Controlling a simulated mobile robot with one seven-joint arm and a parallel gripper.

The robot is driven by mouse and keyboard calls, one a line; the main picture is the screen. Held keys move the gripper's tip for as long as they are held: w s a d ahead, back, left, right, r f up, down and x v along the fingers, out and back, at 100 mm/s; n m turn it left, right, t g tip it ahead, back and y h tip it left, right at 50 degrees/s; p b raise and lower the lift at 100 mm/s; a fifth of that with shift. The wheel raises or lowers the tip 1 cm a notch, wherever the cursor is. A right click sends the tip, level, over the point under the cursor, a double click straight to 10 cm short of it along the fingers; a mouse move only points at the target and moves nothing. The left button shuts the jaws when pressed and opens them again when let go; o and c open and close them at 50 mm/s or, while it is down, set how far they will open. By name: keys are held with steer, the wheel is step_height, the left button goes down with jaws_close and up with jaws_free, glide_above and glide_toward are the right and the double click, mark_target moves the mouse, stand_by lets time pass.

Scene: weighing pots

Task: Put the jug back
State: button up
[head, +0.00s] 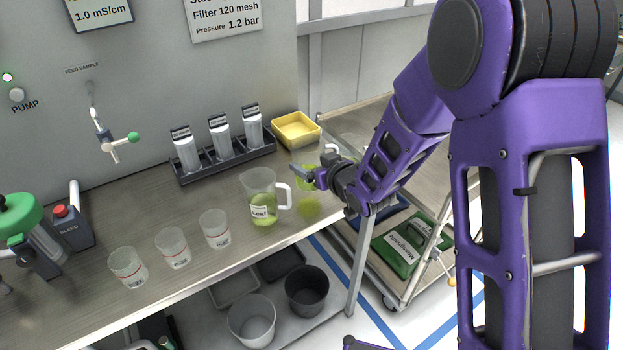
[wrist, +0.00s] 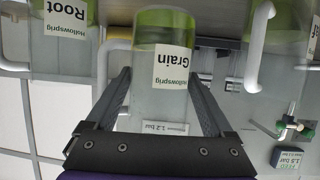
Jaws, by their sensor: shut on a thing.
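My gripper (head: 312,178) is shut on the Grain jug (head: 304,160), a clear jug with green liquid, near the bench's right end. The gripper hides part of this jug in the head view. In the wrist view, which is upside down, the Grain jug (wrist: 160,60) stands between the two fingers with its label facing the camera. It looks upright. A green patch shows on the bench below it, and the jug seems held above the surface. The Leaf jug (head: 262,206), with green liquid and a white handle, stands on the bench just left of it.
A jug labelled Root (wrist: 62,12) shows in the wrist view. Three beakers (head: 172,248) stand in the bench's front left area. A black rack (head: 224,156) of labelled containers and a yellow tray (head: 296,130) are behind.

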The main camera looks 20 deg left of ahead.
steer(key=shift+f, duration=1.9)
steer(key=shift+f+b, duration=0.15)
steer(key=shift+b, duration=0.25)
steer(key=shift+f, duration=0.1)
steer(key=o, duration=1.4)
steer(key=shift+c, duration=0.2)
steer(key=shift+r, duration=0.25)
steer(key=v, duration=1.2)
steer(key=shift+p, duration=0.45)
